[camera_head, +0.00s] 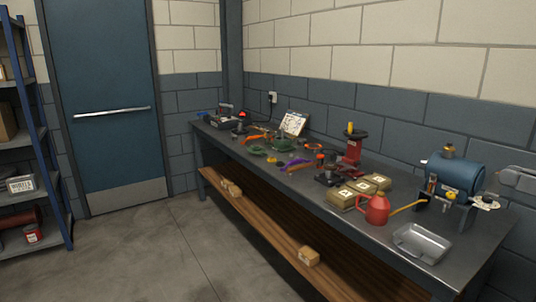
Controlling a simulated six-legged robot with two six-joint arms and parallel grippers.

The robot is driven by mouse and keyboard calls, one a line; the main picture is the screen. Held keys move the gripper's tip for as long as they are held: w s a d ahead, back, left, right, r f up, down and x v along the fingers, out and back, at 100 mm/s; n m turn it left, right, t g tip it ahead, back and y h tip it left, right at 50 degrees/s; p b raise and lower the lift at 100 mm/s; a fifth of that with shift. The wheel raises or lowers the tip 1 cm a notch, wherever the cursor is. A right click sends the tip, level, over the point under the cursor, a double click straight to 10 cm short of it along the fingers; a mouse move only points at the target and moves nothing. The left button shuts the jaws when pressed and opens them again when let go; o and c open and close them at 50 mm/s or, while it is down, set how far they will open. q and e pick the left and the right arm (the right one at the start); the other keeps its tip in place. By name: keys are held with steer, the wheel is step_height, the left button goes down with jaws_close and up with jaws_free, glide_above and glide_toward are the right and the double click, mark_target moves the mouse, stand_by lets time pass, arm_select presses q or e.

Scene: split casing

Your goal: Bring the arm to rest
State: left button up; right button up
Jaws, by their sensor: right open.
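My right gripper (512,181) shows as a small pale grey shape at the right edge of the head view. It is open, and I see nothing between its fingers. It appears in front of the wall, to the right of a blue tank-shaped machine (454,178). The rest of the right arm is outside the picture. My left gripper and arm are not in view.
A long metal workbench (460,262) runs along the wall. It carries a grey tray (421,242), a red can (377,209), several boxes (349,196) and a red press (352,152). A blue shelf rack (52,170) stands left. The floor (160,255) is clear.

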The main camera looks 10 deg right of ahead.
steer(key=w+a+f+m+y+b, duration=0.2)
steer(key=w+a+f, duration=0.35)
steer(key=f, duration=0.25)
steer(key=w+a+f+m+g+y+b, duration=0.1)
steer(key=w+a+f+m+y, duration=0.2)
steer(key=a+f, duration=0.4)
steer(key=w+a+f+m+b, duration=0.2)
steer(key=w+a+f, duration=0.35)
steer(key=f, duration=0.35)
steer(key=a+f+m+h+b, duration=0.1)
steer(key=a+f+m+h, duration=0.1)
steer(key=a+f+m, duration=0.45)
steer(key=w+a+f+m+h+b, duration=0.15)
steer(key=f+m, duration=0.25)
steer(key=f, duration=0.5)
steer(key=s+a+f+m+h, duration=0.1)
steer(key=a+f+m+h, duration=0.1)
steer(key=a+f+m, duration=0.45)
steer(key=s+a+f+m+g+h+b, duration=0.15)
steer(key=s+f+m+g, duration=0.4)
steer(key=s+f, duration=0.65)
steer(key=s+a+f+m+g+h, duration=0.25)
steer(key=s+f+m+g, duration=0.3)
steer(key=s+f, duration=0.65)
steer(key=s+f+m+g, duration=0.3)
steer(key=s+m, duration=0.5)
steer(key=s, duration=0.1)
step_height(320, 180, up, 13)
steer(key=p, duration=1.2)
